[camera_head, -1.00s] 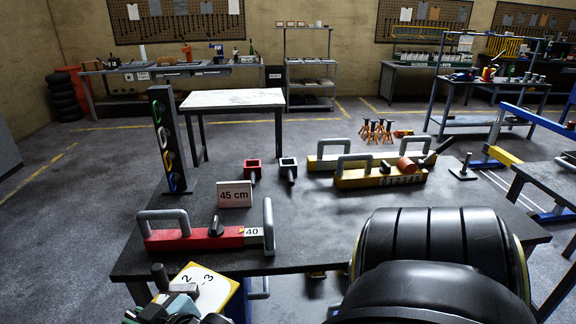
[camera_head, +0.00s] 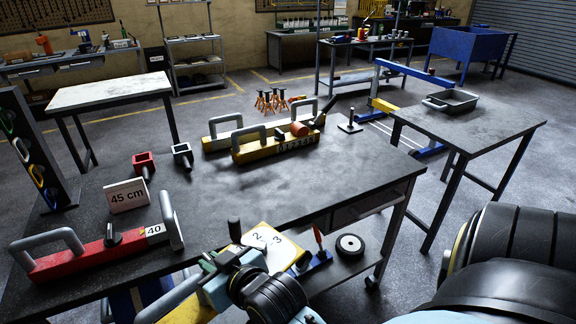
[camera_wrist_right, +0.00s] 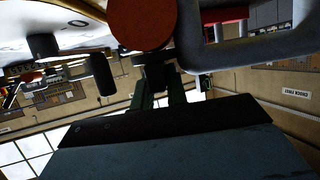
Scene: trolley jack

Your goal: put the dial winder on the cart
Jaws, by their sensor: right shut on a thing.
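The dial winder (camera_head: 268,241) has a yellow body and a white dial face with black numbers. My right gripper (camera_head: 226,266) is shut on it and holds it at the front edge of a dark wheeled bench (camera_head: 360,180), likely the cart. A black knob stands up beside the dial. A grey handle shows at its lower left. In the right wrist view, a round red knob (camera_wrist_right: 142,22) and a grey handle (camera_wrist_right: 258,55) are close above the jaws; the grip itself is hidden. My left gripper is out of view.
A red bar (camera_head: 75,262), a "45 cm" sign (camera_head: 127,196) and a yellow bar with handles (camera_head: 275,147) occupy the bench's left and back. Its right top is clear. At right, a separate table (camera_head: 470,125) holds a grey tray (camera_head: 450,101).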

